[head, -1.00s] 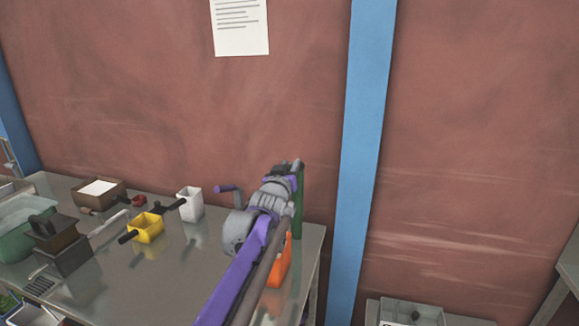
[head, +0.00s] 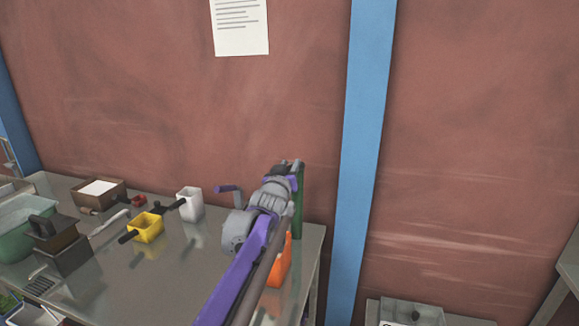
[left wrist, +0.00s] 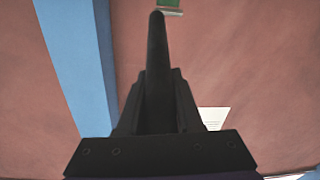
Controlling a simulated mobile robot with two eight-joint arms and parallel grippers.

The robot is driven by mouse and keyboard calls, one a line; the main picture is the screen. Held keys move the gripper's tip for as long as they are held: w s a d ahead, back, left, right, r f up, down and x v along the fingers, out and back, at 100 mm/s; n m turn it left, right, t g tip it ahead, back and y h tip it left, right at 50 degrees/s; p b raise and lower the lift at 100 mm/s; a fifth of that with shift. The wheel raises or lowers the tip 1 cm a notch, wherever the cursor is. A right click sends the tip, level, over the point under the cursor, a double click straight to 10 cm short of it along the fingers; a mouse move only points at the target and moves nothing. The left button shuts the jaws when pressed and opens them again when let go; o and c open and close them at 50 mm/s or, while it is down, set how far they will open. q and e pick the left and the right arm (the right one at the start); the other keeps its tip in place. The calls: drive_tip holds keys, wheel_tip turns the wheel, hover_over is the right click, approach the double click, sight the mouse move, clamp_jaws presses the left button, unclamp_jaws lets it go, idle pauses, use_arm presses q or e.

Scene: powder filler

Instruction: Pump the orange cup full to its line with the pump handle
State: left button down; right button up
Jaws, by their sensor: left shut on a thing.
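My left gripper (head: 288,170) is at the top of the green powder filler (head: 299,205), near the right end of the table. In the left wrist view its fingers (left wrist: 159,78) are shut on the dark pump handle (left wrist: 157,45), a rod that points away between them. A bit of green shows beyond the rod's far end. The orange cup (head: 284,262) stands low by the filler, partly hidden behind my left arm. Its inside, its line and any powder level cannot be seen. My right gripper is in neither view.
The metal table (head: 180,275) also bears a white cup (head: 190,204), a yellow cup (head: 148,228), a brown box (head: 98,194), a dark block (head: 62,250) and a green tub (head: 20,225). A wall with a blue post (head: 365,150) stands behind. The table's middle front is clear.

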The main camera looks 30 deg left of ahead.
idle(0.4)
